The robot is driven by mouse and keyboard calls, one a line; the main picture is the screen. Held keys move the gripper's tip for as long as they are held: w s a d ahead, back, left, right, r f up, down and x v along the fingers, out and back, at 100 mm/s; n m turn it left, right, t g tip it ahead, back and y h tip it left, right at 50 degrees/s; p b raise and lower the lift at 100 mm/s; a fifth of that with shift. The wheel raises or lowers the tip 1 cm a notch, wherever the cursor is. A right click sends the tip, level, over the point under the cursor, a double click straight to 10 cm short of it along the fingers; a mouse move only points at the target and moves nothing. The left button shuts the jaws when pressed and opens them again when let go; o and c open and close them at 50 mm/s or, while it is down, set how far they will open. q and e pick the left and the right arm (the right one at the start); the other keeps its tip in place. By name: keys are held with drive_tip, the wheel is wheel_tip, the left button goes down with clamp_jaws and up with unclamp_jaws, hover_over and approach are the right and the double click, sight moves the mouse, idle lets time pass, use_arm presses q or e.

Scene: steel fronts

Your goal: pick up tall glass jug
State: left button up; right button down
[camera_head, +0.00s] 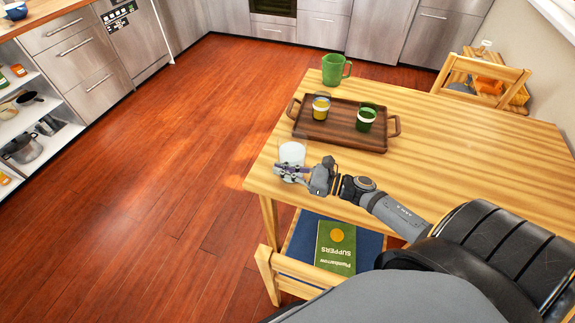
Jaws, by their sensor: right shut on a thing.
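My right gripper (291,171) reaches in from the lower right over the near left corner of the table. It is shut on a pale, whitish cylindrical vessel (292,153), whose upper part shows above the fingers. The fingers hide its lower part, and I cannot tell whether it is the tall glass jug or whether it touches the tabletop. A green jug-like vessel with a handle (333,70) stands upright at the table's far left corner, apart from the gripper. My left gripper is not in view.
A brown wooden tray (345,140) on the table (450,150) holds a yellow-and-white cup (321,107) and a green cup (366,118). A chair with a green book (336,247) on its blue seat stands at the near side. The table's right part is clear.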

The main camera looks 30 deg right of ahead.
drive_tip(key=shift+r, duration=0.2)
drive_tip(key=shift+r, duration=0.9)
drive_tip(key=w+d+r, duration=0.9)
drive_tip(key=d+r, duration=0.1)
drive_tip(key=shift+d+r+b, duration=0.25)
drive_tip(key=shift+r+b, duration=0.1)
drive_tip(key=shift+r, duration=0.05)
drive_tip(key=shift+w, duration=0.1)
drive_tip(key=shift+r, duration=0.1)
